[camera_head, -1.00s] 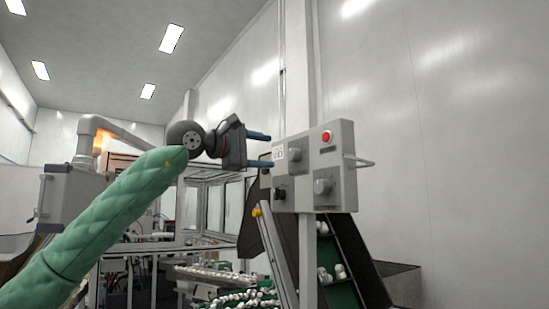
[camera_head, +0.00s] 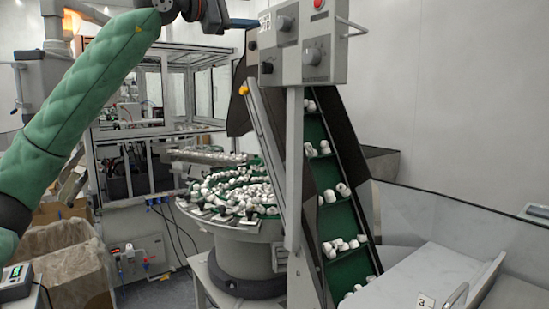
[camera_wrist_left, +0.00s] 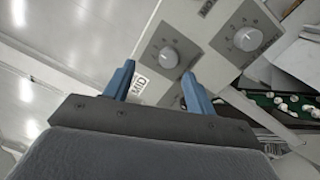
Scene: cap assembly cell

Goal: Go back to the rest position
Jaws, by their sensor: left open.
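My left arm comes in from the left in a green padded sleeve and reaches up to the top of the head view. My left gripper (camera_head: 243,22) is near the top edge there, just left of the control box (camera_head: 297,45), and its upper part is cut off. In the left wrist view the two blue fingers of my left gripper (camera_wrist_left: 157,88) stand apart with nothing between them. The grey control box (camera_wrist_left: 150,30) with its two round knobs lies beyond the fingertips; I cannot tell the exact gap. My right gripper is not in view.
The control box sits on a grey post (camera_head: 295,180) beside a green cleated conveyor (camera_head: 335,215) carrying white caps. A round feeder bowl (camera_head: 235,228) full of caps stands left of it. A lined cardboard box (camera_head: 65,262) is at lower left. A pale lidded bin (camera_head: 420,280) is at lower right.

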